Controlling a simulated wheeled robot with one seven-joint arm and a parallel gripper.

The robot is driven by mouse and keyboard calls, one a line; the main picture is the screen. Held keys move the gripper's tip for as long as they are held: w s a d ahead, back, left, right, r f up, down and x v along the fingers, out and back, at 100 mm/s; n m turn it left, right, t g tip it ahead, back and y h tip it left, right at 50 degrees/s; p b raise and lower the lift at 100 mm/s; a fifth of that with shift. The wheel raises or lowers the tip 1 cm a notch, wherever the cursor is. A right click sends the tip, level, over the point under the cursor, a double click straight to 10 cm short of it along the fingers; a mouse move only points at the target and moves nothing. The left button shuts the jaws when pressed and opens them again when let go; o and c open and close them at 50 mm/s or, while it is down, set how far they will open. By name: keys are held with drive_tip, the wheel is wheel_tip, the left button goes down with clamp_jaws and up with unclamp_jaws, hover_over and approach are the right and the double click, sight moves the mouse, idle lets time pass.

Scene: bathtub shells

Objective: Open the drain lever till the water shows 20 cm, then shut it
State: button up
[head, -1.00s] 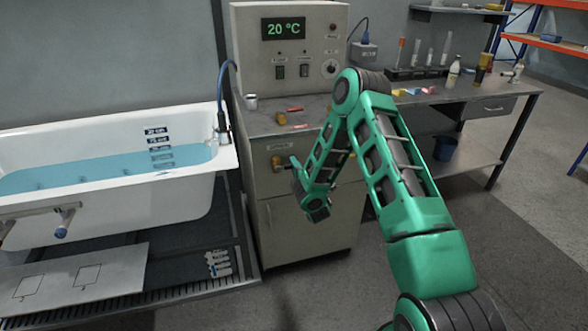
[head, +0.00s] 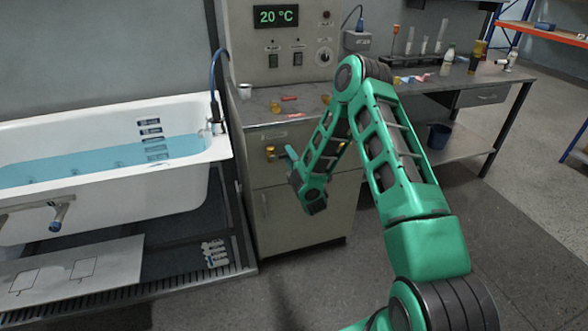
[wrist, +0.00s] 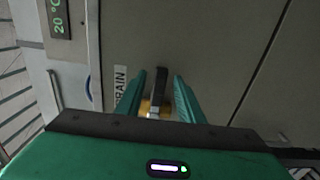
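In the wrist view a dark drain lever (wrist: 153,88) with a brass base stands beside the "DRAIN" label (wrist: 120,88). My gripper (wrist: 157,80) has its two green fingers on either side of the lever, with gaps visible. In the head view my gripper (head: 288,153) is at the cabinet front, next to the yellowish lever fitting (head: 270,153). The white bathtub (head: 195,168) holds blue water (head: 90,165). A depth scale (head: 150,131) on its inner wall has several dark labels, upper ones above the water; their figures are too small to read surely.
The grey cabinet (head: 262,215) has a display (head: 276,16) reading 20 °C. A cup (head: 245,91) and small items lie on its top. A side bench (head: 440,85) carries bottles and tubes. A pale panel (head: 110,270) leans before the tub. The floor at right is open.

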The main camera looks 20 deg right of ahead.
drive_tip(key=s, duration=0.9)
drive_tip(key=shift+s+a, duration=0.15)
drive_tip(key=shift+a, duration=0.25)
drive_tip(key=s+d+r+m+g+h, duration=0.1)
drive_tip(key=d+r+m+g, duration=0.15)
drive_tip(key=d, duration=0.25)
drive_tip(key=s+d+r+m+g+h, duration=0.1)
drive_tip(key=d+m+g, duration=0.1)
drive_tip(key=d+g, duration=0.25)
drive_tip(key=s+d+r+m+g+h, duration=0.1)
drive_tip(key=s+d+r+m+g, duration=0.1)
drive_tip(key=s+d+r+m, duration=0.35)
drive_tip(key=s+d+r+m+g+h, duration=0.1)
drive_tip(key=s+d+r+m+g, duration=0.1)
drive_tip(key=s, duration=0.6)
drive_tip(key=s+a+r+m+g+y, duration=0.2)
drive_tip(key=s+a+r+m, duration=0.1)
drive_tip(key=s, duration=0.7)
drive_tip(key=s+a+r+m+g+y, duration=0.2)
drive_tip(key=s+a+r+m, duration=0.1)
drive_tip(key=s, duration=0.6)
drive_tip(key=s+a+r+m+g+y, duration=0.1)
drive_tip(key=s+a+r+m+g, duration=0.2)
drive_tip(key=s, duration=0.7)
drive_tip(key=m, duration=0.2)
drive_tip(key=shift+s+m+y, duration=0.3)
drive_tip(key=shift+s+y, duration=0.05)
drive_tip(key=shift+y, duration=0.05)
